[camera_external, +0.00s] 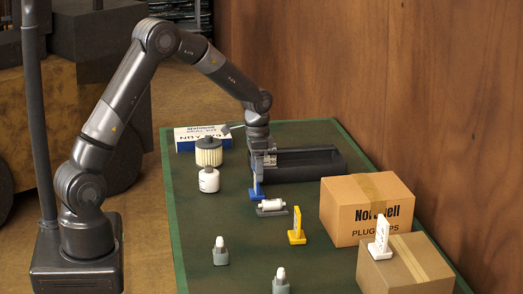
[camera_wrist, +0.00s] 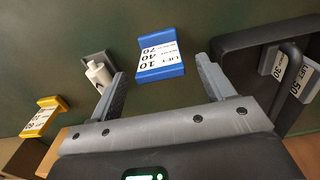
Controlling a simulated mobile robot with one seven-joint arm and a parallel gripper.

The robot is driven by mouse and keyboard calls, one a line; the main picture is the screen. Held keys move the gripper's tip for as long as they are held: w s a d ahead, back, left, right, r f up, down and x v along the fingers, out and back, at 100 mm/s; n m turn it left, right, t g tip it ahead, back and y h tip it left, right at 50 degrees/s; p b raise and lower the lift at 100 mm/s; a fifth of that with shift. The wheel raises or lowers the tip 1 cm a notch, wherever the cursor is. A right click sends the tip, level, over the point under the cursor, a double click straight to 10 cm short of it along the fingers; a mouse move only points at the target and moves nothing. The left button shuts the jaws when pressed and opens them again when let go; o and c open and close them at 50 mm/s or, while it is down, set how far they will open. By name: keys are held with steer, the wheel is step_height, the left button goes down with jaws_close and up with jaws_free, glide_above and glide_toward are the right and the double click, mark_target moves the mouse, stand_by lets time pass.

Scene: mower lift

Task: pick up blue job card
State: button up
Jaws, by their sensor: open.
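The blue job card (camera_external: 257,194) stands on the green table, just below my gripper (camera_external: 259,178) in the external view. In the wrist view the blue job card (camera_wrist: 160,70) has a blue base and a white face with black print. It lies between and slightly beyond the fingertips of my gripper (camera_wrist: 160,72), which is open and empty. A gap shows between the card and each finger. In the external view my gripper partly hides the card's upper part.
A white cylinder in a grey holder (camera_external: 271,207) and a yellow card (camera_external: 297,236) stand nearby. Cardboard boxes (camera_external: 347,222) stand right.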

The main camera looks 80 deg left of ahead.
steer(key=shift+f, duration=2)
steer(key=shift+c, duration=0.5)
steer(key=c, duration=1)
steer(key=shift+o, duration=0.2)
steer(key=shift+r, duration=0.15)
